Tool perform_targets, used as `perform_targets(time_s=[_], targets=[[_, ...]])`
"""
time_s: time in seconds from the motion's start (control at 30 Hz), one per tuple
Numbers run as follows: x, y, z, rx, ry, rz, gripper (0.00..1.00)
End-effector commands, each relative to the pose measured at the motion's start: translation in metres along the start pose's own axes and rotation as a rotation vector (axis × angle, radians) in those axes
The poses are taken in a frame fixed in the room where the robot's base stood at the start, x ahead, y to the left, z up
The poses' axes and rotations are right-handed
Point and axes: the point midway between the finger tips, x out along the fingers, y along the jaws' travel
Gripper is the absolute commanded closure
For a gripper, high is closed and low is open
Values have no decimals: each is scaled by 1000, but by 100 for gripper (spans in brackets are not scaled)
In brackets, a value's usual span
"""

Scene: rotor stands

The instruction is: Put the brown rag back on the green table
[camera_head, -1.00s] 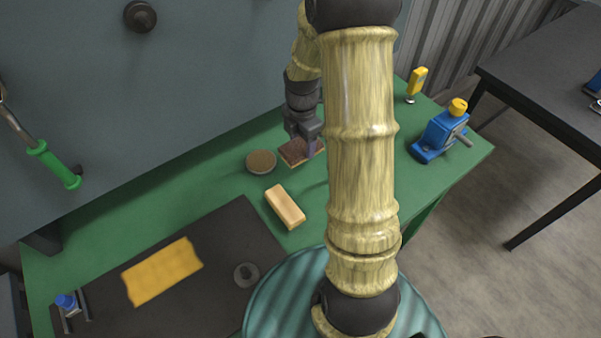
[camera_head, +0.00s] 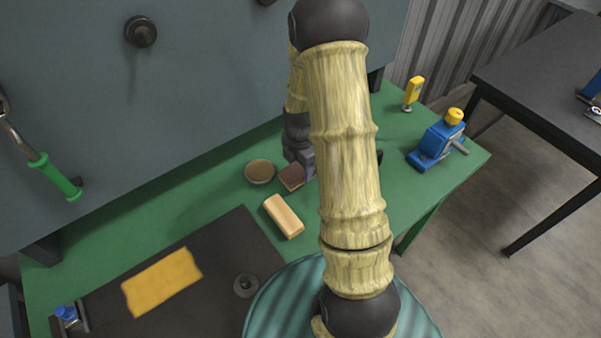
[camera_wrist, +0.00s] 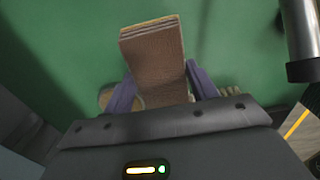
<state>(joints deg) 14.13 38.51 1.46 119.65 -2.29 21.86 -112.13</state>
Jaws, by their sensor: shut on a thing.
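The brown rag (camera_wrist: 157,60) is a folded stack with layered pale edges. In the wrist view it sticks out between the two purple fingers of my gripper (camera_wrist: 160,86), which is shut on it. In the head view the rag (camera_head: 291,178) shows beside my gripper (camera_head: 303,168), just right of a round brown-topped dish and above a tan block; my arm hides part of it. The green table (camera_head: 215,205) lies beneath. Whether the rag touches the table I cannot tell.
The round dish (camera_head: 259,172) and tan block (camera_head: 284,216) are close to the rag. A dark mat (camera_head: 215,258) with a yellow cloth (camera_head: 162,282) covers the left front. A blue vise (camera_head: 438,140) and a yellow-handled tool (camera_head: 413,92) stand on the right. A grey wall panel rises behind.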

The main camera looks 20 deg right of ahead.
Motion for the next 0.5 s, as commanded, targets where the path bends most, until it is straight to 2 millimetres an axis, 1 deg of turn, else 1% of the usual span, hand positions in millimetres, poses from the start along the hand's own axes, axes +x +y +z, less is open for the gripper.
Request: perform_targets(time_s=[0.1, 0.23, 0.33, 0.5], targets=[[16, -1, 0, 1, 1, -5, 61], [31, -1, 0, 1, 1, -4, 61], [36, -1, 1, 1, 0, -1, 61], [36, -1, 2, 4, -1, 0, 61]])
